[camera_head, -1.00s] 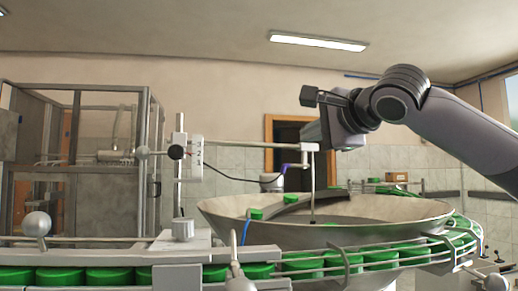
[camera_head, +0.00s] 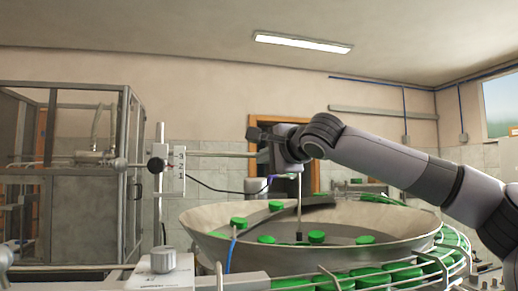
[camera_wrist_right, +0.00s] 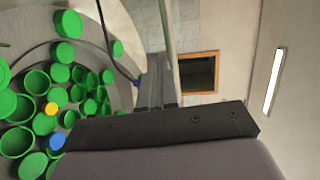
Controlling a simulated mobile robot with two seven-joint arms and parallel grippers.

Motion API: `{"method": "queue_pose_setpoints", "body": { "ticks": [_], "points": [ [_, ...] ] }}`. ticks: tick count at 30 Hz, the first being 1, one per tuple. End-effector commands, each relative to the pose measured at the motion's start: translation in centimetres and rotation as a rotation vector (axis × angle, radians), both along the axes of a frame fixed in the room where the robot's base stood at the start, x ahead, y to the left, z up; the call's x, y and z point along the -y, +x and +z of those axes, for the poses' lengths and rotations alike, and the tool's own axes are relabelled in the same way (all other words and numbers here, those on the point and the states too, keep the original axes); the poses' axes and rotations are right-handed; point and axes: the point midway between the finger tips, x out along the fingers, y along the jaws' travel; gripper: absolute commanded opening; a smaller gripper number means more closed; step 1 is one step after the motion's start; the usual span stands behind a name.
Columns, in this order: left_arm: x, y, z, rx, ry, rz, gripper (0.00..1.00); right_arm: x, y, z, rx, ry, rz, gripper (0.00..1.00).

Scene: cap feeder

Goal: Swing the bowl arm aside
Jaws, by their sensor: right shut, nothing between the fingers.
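The bowl arm (camera_head: 225,155) is a thin horizontal rod. It runs from an upright post with a numbered scale (camera_head: 180,172) out over the wide metal bowl (camera_head: 320,255). A thin vertical rod (camera_head: 299,205) hangs down into the bowl near my right gripper. My right gripper (camera_head: 290,165) is at the outer end of the bowl arm, above the bowl. Its fingers (camera_wrist_right: 157,88) are shut with nothing between them, beside the rod (camera_wrist_right: 167,38) in the wrist view. Whether they touch the rod, I cannot tell. My left gripper is not in view.
Green caps (camera_head: 316,237) lie in the bowl, with a yellow cap (camera_wrist_right: 51,109) and a blue cap (camera_wrist_right: 57,141) among them. A railed track of green caps (camera_head: 372,280) curves around the bowl's front and right. A framed enclosure (camera_head: 75,210) stands at left.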

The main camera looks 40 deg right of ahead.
Motion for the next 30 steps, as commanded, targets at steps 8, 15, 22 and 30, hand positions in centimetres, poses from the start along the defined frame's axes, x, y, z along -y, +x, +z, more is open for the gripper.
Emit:
{"method": "queue_pose_setpoints", "body": {
  "ticks": [8,15,22,30],
  "points": [
    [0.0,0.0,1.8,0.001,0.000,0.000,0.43,0.7,2.7,0.9,0.001,-0.001,0.000,0.00],
    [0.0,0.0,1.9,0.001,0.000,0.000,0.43,0.9,3.1,0.8,0.003,-0.001,0.000,0.00],
    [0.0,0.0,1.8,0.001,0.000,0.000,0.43,0.9,3.1,0.8,0.002,-0.001,0.000,0.00],
    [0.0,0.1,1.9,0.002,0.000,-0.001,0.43,3.0,3.0,0.9,0.000,0.003,-0.013,0.00]
  ]
}}
